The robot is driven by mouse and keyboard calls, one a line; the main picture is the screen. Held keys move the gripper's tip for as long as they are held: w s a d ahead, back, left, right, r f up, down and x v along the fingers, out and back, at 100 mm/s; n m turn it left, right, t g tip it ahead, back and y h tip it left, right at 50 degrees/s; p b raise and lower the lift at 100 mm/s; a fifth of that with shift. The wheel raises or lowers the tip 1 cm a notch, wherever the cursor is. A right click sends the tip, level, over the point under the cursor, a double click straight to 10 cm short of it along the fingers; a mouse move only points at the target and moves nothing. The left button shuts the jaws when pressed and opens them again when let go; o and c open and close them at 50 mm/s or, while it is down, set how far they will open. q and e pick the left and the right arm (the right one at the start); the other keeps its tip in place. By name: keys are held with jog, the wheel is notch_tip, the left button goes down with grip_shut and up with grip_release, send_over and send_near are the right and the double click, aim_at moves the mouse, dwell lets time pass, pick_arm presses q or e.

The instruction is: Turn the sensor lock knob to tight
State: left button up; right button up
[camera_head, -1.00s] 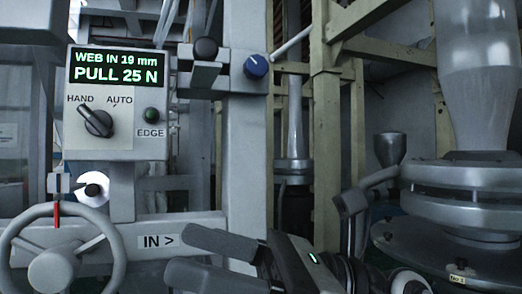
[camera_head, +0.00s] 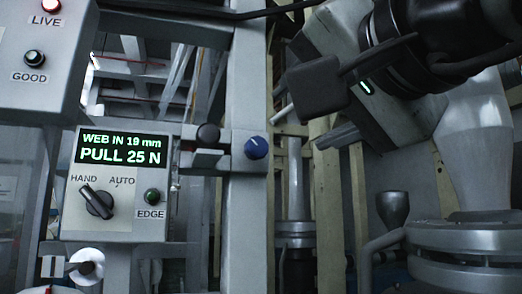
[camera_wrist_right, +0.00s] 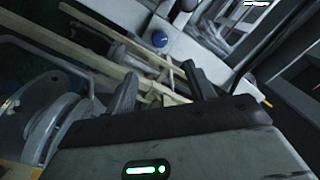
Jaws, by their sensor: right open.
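A blue knob (camera_head: 256,147) with a small white mark sits on the side of a grey upright post. A black round knob (camera_head: 207,135) sits on the bracket to its left. No label shows which is the sensor lock knob. My right gripper (camera_head: 309,117) is open and empty, up and to the right of the blue knob and apart from it. In the right wrist view the blue knob (camera_wrist_right: 160,39) shows beyond and between the spread fingers (camera_wrist_right: 160,78). My left gripper is not in view.
A control box (camera_head: 118,185) reads "WEB IN 19 mm, PULL 25 N", with a HAND/AUTO selector (camera_head: 97,201) turned toward HAND and a green EDGE button (camera_head: 152,196). Grey machinery (camera_head: 465,235) stands at right.

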aim_at(259, 147)
jog(key=p+x, duration=0.4)
jog(key=x, duration=0.9)
jog(key=shift+a, duration=0.15)
jog(key=shift+w+a+f, duration=0.1)
jog(key=shift+w+a, duration=0.1)
jog(key=shift+w, duration=0.4)
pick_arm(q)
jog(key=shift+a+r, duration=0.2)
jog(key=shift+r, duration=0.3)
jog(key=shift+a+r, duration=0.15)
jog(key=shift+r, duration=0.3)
pick_arm(e)
jog(key=c, duration=1)
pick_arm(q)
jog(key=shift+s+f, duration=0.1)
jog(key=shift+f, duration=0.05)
